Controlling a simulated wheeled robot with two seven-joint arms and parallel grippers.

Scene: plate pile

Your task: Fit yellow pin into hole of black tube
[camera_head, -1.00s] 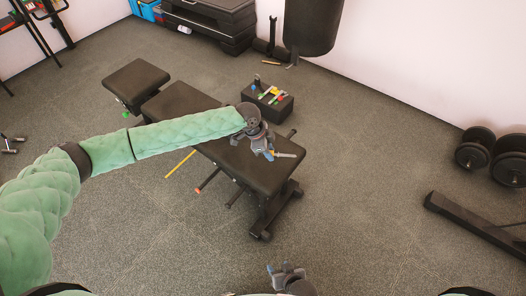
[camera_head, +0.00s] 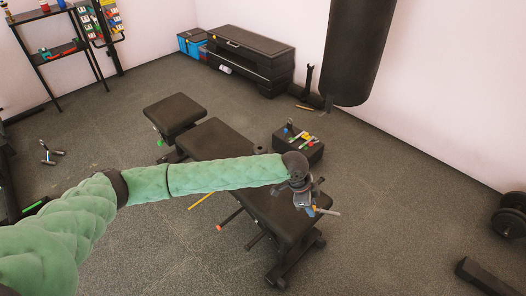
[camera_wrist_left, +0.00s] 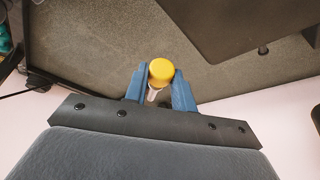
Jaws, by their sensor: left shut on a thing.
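My left gripper (camera_head: 310,208) hangs above the near end of the black bench (camera_head: 262,197) in the head view. In the left wrist view, its blue fingers (camera_wrist_left: 160,92) are shut on the yellow pin (camera_wrist_left: 161,70), a round yellow cap with a pale shaft below. A thin grey piece sticks out beside the gripper in the head view; I cannot tell what it is. I cannot tell for certain which part is the black tube. Dark bars (camera_head: 230,219) show beside the bench, one with an orange end; no hole is clear. My right gripper is not in view.
A black box (camera_head: 310,150) with small coloured items stands behind the bench. A punching bag (camera_head: 355,45) hangs at the back. A yellow stick (camera_head: 201,201) lies on the floor left of the bench.

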